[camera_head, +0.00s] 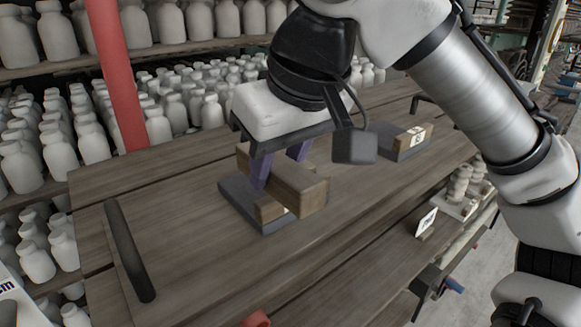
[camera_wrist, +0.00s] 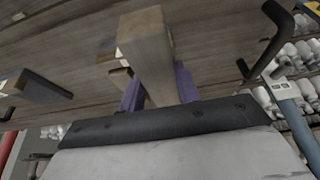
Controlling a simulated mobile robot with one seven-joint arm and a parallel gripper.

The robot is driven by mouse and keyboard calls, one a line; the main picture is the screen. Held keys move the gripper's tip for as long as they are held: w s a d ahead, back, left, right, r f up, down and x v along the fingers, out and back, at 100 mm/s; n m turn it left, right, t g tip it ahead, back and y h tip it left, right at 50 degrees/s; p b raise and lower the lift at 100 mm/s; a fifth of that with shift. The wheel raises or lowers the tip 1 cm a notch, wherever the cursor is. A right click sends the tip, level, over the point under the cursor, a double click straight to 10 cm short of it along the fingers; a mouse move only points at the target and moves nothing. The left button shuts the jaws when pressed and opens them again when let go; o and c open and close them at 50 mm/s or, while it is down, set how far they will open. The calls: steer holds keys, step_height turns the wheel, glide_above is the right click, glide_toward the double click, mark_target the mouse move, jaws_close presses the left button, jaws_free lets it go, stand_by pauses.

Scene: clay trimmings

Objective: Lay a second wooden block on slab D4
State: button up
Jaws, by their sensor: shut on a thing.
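My gripper (camera_head: 280,167) has purple fingers and is shut on a long wooden block (camera_head: 303,188), which also shows between the fingers in the wrist view (camera_wrist: 148,45). The held block is over a dark grey slab (camera_head: 236,202) on the table. A smaller wooden piece (camera_head: 269,210) sits on that slab under the held block, partly hidden, and it shows in the wrist view (camera_wrist: 118,77). I cannot tell whether the held block touches it. No label D4 is readable. A second dark slab (camera_head: 388,146) lies farther right, with a wooden block (camera_head: 414,138) bearing a white label.
The plank table (camera_head: 190,200) is clear around the near slab. A dark bar handle (camera_head: 130,250) lies at its left. A small white card (camera_head: 427,221) stands at the front edge. Shelves of pale bottles (camera_head: 90,150) and a red post (camera_head: 115,75) are behind.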

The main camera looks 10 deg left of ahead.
glide_above(239, 184)
steer(key=s+d, duration=0.1)
steer(key=shift+f, duration=0.3)
steer(key=shift+f+b, duration=1.2)
steer(key=shift+f, duration=0.8)
steer(key=shift+f, duration=0.2)
steer(key=o, duration=1.1)
steer(key=shift+r, duration=0.1)
